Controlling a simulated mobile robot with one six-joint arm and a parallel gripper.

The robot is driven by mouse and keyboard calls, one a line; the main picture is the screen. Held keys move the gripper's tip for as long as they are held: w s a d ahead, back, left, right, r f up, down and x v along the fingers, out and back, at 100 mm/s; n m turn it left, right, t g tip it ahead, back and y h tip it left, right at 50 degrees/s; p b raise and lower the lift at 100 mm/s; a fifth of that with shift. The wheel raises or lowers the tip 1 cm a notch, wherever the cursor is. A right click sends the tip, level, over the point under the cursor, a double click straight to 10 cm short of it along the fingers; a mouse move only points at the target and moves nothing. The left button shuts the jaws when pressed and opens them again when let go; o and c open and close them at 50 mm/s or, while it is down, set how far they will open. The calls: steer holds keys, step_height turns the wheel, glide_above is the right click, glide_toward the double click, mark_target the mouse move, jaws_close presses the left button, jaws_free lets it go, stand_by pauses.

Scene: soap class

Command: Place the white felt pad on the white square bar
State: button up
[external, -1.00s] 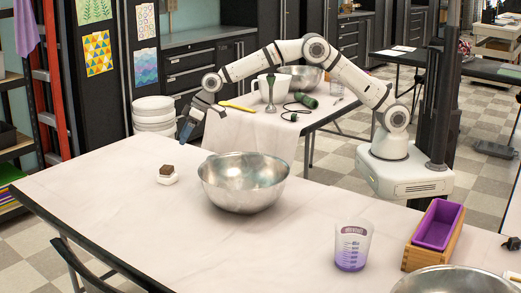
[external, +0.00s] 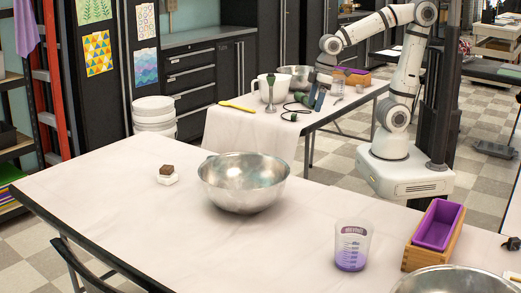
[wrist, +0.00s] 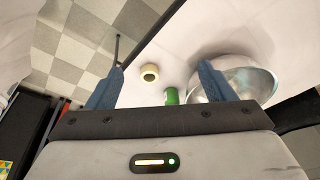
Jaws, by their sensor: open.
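My gripper (external: 315,103) is open and empty over the back table. Its two blue fingers also show spread apart in the wrist view (wrist: 161,75). I cannot tell whether this white piece is the square bar or the felt pad. No other white pad or bar can be made out. My gripper is far from this stack, at the back right of it.
The steel mixing bowl (external: 243,183), a purple-marked measuring cup (external: 352,247) and a wooden box with a purple liner (external: 436,232) stand on the near table. On the back table are a white pitcher (external: 272,87), a yellow tool (external: 236,107) and a smaller steel bowl (external: 290,77).

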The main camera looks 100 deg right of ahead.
steer(key=s+f, duration=0.2)
steer(key=s, duration=0.4)
steer(key=shift+s+f, duration=0.15)
steer(key=shift+s, duration=0.15)
steer(key=shift+d, duration=0.1)
